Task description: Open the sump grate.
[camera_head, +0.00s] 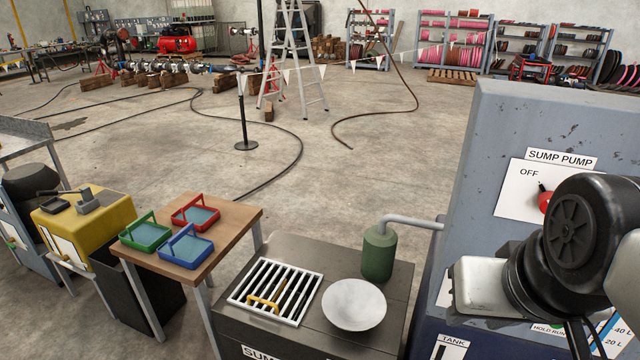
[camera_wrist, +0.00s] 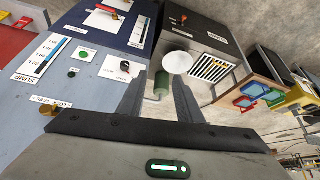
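The sump grate (camera_head: 240,292) is a white-framed panel of bars over dark slots, set in the top of a dark sump cabinet (camera_head: 345,258). It lies flat and looks closed. The grate also shows in the wrist view (camera_wrist: 212,68), up and to the right of my gripper (camera_wrist: 157,82). My gripper's two dark fingers are apart with nothing held between them. It is well away from the grate, in front of the blue-grey pump panel.
A white round dish (camera_head: 354,304) and a green cylinder (camera_head: 379,252) with a grey pipe stand right of the grate. The sump pump panel (camera_head: 540,120) rises at right. A wooden table (camera_head: 222,240) with red, green and blue trays stands left.

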